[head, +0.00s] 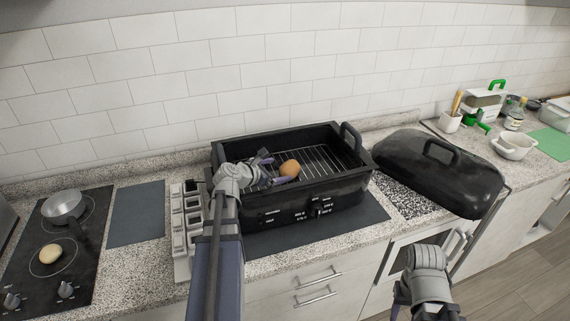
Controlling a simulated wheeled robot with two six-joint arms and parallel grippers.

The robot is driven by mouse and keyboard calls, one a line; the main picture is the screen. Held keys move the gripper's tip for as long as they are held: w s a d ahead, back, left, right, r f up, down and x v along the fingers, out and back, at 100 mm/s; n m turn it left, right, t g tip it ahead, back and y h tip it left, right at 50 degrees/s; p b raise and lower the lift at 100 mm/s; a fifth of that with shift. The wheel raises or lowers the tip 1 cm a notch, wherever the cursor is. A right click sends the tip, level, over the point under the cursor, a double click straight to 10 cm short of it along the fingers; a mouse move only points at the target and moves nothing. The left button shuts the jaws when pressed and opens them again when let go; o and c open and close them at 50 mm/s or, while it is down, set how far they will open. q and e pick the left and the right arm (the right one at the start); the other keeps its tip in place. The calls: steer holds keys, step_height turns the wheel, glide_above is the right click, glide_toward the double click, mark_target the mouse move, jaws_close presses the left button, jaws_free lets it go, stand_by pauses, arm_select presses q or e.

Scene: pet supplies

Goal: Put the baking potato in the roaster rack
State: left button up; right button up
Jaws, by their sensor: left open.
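The black roaster (340,190) stands open on the counter, with a wire roaster rack (325,160) inside it. The brown baking potato (290,168) is inside the roaster's walls, over the left-middle part of the rack. It seems to rest on the rack, but its underside is hard to see. My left gripper (271,171) reaches over the roaster's front left wall and is open just left of the potato. I cannot tell whether a finger touches it. My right gripper (398,302) hangs low in front of the counter, its fingers mostly hidden behind its own wrist.
The black roaster lid (440,165) lies on the counter to the right. A sectioned grey holder (181,235) stands close to the roaster's left. A cooktop with a pot (64,207) and a round tan item (50,254) is at far left. A white bowl (513,146) sits at right.

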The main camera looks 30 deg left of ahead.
arm_select(q)
steer(key=shift+p+v, duration=0.85)
steer(key=shift+v, duration=1.75)
